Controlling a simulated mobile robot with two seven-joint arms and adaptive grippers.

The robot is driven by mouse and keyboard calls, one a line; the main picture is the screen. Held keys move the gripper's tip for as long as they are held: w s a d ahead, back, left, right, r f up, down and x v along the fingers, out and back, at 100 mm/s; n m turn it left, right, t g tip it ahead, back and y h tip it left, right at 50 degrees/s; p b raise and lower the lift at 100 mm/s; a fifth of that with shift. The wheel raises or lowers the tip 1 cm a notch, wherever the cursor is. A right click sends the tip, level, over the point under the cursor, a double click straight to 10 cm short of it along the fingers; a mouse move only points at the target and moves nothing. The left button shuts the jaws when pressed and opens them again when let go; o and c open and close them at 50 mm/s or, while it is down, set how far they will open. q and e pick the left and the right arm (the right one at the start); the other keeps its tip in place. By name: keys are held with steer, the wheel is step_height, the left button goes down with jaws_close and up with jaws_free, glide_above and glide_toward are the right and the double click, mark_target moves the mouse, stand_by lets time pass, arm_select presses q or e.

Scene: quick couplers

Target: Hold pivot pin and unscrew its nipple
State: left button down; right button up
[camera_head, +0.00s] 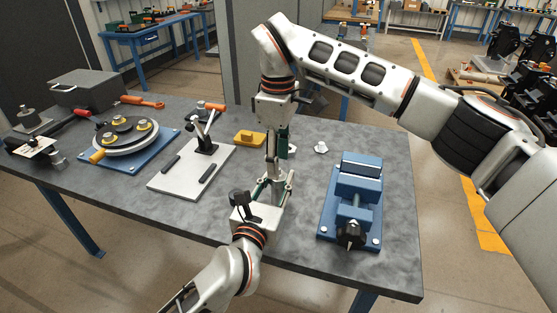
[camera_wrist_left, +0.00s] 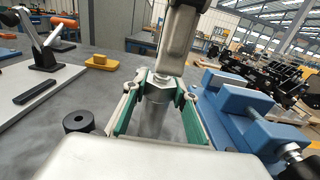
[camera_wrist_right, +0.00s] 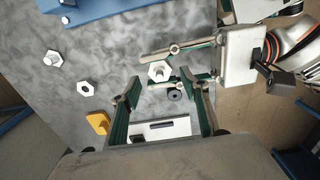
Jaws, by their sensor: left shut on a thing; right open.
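My left gripper (camera_head: 272,184) is shut on the pivot pin, a grey metal cylinder (camera_wrist_left: 153,118) that stands upright between its green-padded fingers. The nipple, a pale hexagonal fitting (camera_wrist_right: 159,71), sits at the pin's top and shows between the left fingers in the right wrist view. My right gripper (camera_wrist_right: 160,83) points down from above and is open, its fingertips on either side of the nipple in that picture. I cannot tell whether either fingertip touches it. In the left wrist view a right finger (camera_wrist_left: 180,40) hides what is behind the nipple.
A blue vise (camera_head: 352,200) stands right of the grippers. Loose hex fittings (camera_wrist_right: 86,89) and a dark ring (camera_wrist_left: 77,120) lie on the table. A yellow block (camera_head: 250,138), a white plate with a clamp (camera_head: 190,178) and a round fixture (camera_head: 125,140) are to the left.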

steer(key=shift+r, duration=1.65)
steer(key=shift+f, duration=3.95)
steer(key=c, duration=1.1)
steer(key=o, duration=1.2)
steer(key=shift+r, duration=2.3)
arm_select(q)
steer(key=c, duration=1.5)
jaws_free()
